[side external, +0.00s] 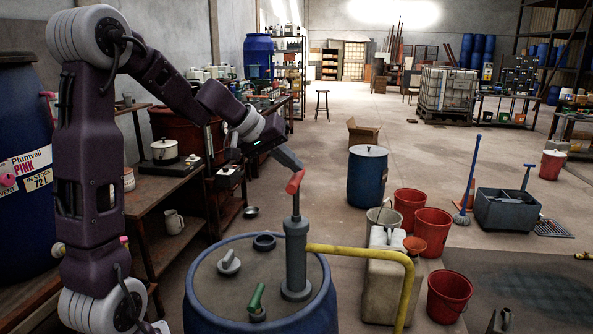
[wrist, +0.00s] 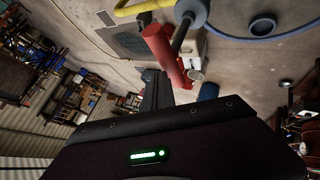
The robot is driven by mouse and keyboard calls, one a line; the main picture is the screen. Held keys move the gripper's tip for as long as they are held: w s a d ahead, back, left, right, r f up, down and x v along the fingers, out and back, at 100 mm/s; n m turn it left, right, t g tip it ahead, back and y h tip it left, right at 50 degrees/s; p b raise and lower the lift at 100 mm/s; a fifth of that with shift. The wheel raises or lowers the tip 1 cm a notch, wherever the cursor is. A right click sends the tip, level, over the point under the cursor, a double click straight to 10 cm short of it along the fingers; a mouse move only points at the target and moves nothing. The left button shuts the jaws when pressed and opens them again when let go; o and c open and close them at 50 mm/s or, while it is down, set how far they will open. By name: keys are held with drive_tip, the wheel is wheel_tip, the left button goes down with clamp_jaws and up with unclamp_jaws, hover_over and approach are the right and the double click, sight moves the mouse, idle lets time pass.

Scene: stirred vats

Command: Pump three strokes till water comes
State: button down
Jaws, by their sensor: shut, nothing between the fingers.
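The hand pump (side external: 296,255) is a grey cylinder standing upright on the lid of a blue drum (side external: 215,308). A rod rises from it to a red handle (side external: 295,181), and a yellow spout pipe (side external: 350,251) runs right and bends down. No water shows at the spout; its lower end is at the picture's bottom edge. My gripper (side external: 296,166) is shut and empty, its tips right above the red handle. In the wrist view the handle (wrist: 166,57) lies just beyond the dark fingers (wrist: 153,88); I cannot tell whether they touch.
A pale jerrycan (side external: 384,285) stands behind the spout. Red buckets (side external: 449,297) and a blue barrel (side external: 367,180) stand to the right. A green-handled fitting (side external: 256,298) and a grey-handled cap (side external: 229,263) sit on the drum lid. A workbench (side external: 160,190) is at left.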

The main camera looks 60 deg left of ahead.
drive_tip(key=shift+f, duration=3.45)
idle(2.1)
drive_tip(key=shift+r, duration=3.7)
drive_tip(key=shift+r, duration=2.95)
